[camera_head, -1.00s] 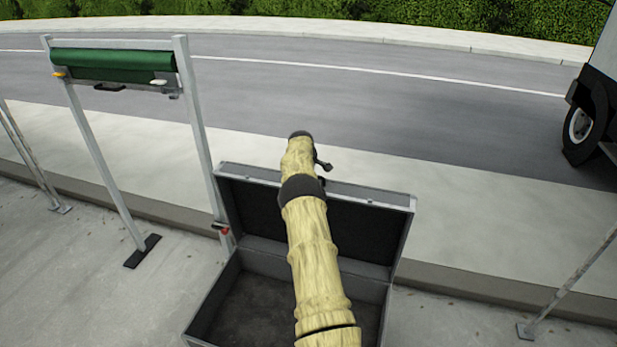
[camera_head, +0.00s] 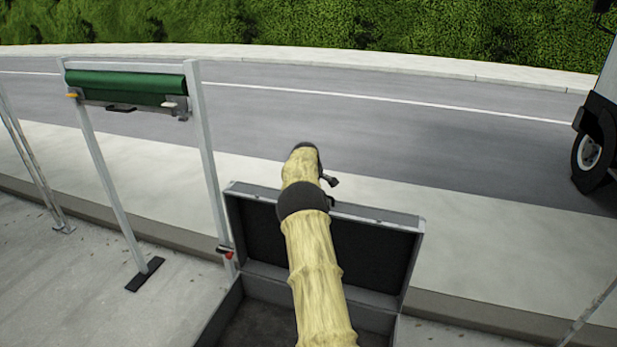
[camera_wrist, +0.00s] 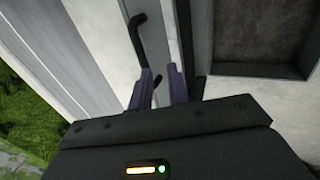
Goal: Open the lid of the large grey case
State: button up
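The large grey case (camera_head: 232,312) stands in front of me with its lid (camera_head: 375,250) raised and standing up at the back. The dark lining and part of the inside show in the head view; my arm covers the middle. The case also fills the upper right of the wrist view (camera_wrist: 225,70). My gripper (camera_wrist: 164,78) has its two purple fingers apart at the lid's edge in the wrist view. The left finger overlaps the black handle (camera_wrist: 140,38), and I see nothing clamped between them. In the head view my arm hides the fingers.
A metal frame with a green roll (camera_head: 128,88) stands left of the case, its foot (camera_head: 145,274) on the pavement. A thin post (camera_head: 595,315) is at lower right. A truck (camera_head: 592,150) is at the right edge. Pavement and road beyond the lid are clear.

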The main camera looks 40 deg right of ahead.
jog(key=b+v, duration=0.2)
jog(key=v, duration=1)
jog(key=shift+b, duration=0.3)
jog(key=shift+f, duration=0.1)
